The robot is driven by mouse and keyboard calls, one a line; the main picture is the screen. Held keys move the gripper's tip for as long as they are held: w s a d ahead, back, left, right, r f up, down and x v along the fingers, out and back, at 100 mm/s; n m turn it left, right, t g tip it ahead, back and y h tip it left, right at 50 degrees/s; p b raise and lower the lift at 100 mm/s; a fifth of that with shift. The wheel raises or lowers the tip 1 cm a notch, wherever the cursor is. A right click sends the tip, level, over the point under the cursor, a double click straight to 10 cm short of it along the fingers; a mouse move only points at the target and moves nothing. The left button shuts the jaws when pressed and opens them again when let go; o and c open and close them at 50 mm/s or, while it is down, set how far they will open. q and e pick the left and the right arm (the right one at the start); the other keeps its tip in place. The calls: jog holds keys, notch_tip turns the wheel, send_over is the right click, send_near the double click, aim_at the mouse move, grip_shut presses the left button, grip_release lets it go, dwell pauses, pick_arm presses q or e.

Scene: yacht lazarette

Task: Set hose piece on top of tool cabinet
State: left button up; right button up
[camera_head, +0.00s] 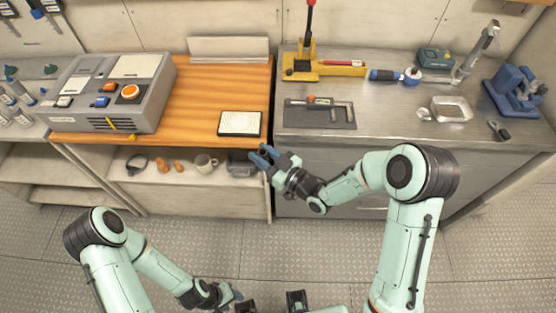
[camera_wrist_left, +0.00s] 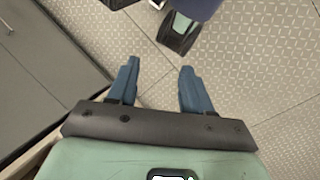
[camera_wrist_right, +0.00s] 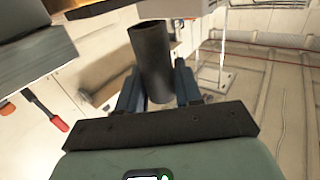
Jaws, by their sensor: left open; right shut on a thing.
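My right gripper (camera_head: 264,155) is shut on the hose piece, a dark hollow tube (camera_wrist_right: 152,60) that stands up between its fingers in the right wrist view. In the head view the gripper is in front of the seam between the wooden counter and the grey metal-topped cabinet (camera_head: 400,140), which looks like the tool cabinet. The hose piece is hard to make out there. My left gripper (camera_head: 238,296) is low over the floor, open and empty; the left wrist view shows its spread fingers (camera_wrist_left: 158,88) above the patterned floor.
A black mat with a tool (camera_head: 320,113), a yellow-based press (camera_head: 325,68), a metal tray (camera_head: 452,108) and a blue vise (camera_head: 514,90) occupy the metal top. A control box (camera_head: 115,92) and a white pad (camera_head: 240,123) sit on the wooden counter.

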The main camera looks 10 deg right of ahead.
pick_arm(q)
jog(key=shift+o, duration=0.2)
jog(key=shift+w+f, duration=0.1)
jog(key=shift+w, duration=0.05)
pick_arm(e)
jog(key=shift+w+a+r+y, duration=0.1)
jog(key=shift+a+r+y, duration=0.1)
jog(key=shift+y, duration=0.1)
pick_arm(q)
jog(key=w+d+f+n+h, duration=0.15)
jog(key=w+n, duration=0.35)
jog(key=w, duration=1.1)
jog(key=w+d+r+n+g+h, duration=0.1)
jog(key=w+r+n, duration=0.1)
jog(key=w+r, duration=0.3)
jog(key=w+d+r+n+h, duration=0.2)
jog(key=w, duration=0.6)
jog(key=w+d+r+g+h, duration=0.15)
jog(key=w+r, duration=0.25)
jog(key=r, duration=1)
jog(key=w+r+g+h, duration=0.2)
jog(key=w+r+h, duration=0.15)
jog(key=r, duration=1.05)
jog(key=f+x, duration=0.1)
jog(key=x, duration=1)
jog(key=shift+d+n+y, duration=0.2)
jog(key=shift+n+y, duration=0.1)
jog(key=shift+y, duration=0.05)
